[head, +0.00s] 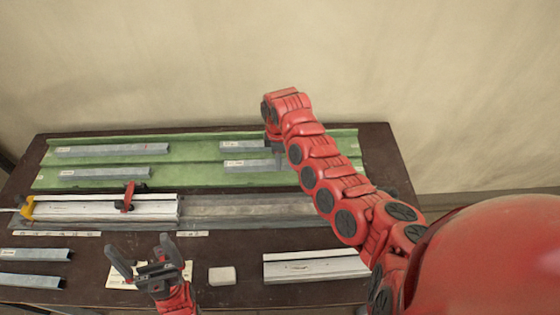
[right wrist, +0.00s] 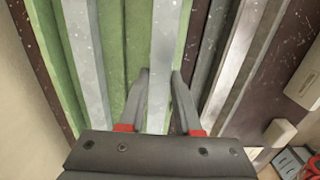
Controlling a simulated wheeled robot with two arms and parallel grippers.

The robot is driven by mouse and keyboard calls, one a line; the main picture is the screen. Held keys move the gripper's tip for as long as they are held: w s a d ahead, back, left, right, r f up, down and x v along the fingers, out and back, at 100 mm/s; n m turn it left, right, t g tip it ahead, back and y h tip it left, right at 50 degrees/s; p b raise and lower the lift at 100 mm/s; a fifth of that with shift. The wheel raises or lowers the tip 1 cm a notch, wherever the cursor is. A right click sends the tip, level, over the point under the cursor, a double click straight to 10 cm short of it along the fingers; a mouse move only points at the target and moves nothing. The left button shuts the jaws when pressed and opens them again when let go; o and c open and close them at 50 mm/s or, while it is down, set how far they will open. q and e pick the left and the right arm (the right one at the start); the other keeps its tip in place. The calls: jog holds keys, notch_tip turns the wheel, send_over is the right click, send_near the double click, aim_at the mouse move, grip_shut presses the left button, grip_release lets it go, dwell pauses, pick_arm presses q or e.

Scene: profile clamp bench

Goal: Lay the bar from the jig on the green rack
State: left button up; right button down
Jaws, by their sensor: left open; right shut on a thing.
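The green rack (head: 200,157) lies along the back of the bench. My right gripper (head: 279,150) is over its right part, shut on a grey metal bar (head: 248,166). In the right wrist view the bar (right wrist: 165,60) runs between the two fingers (right wrist: 162,88), in line with the rack's green ridges; whether it touches the rack I cannot tell. My arm hides the bar's right end. The jig (head: 105,208) lies in front of the rack, with a yellow end stop (head: 27,208) and a red clamp (head: 128,196). My left gripper (head: 145,258) is open and empty in front of the jig.
Other bars lie on the rack: two at left (head: 112,150) (head: 105,174) and one behind the held bar (head: 240,145). Two bars (head: 35,254) (head: 32,281) lie front left. A pale block (head: 222,276) and a light profile (head: 315,267) lie at the front.

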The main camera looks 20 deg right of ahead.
jog(key=shift+w+d, duration=0.15)
jog(key=shift+w, duration=0.05)
jog(key=shift+w+d+f+p, duration=0.15)
jog(key=shift+f+p, duration=0.3)
jog(key=shift+f, duration=0.3)
jog(key=shift+w+d+f+p, duration=0.1)
jog(key=shift+f+p, duration=0.3)
jog(key=shift+f, duration=0.55)
jog(key=shift+f, duration=0.15)
jog(key=c, duration=0.6)
grip_release()
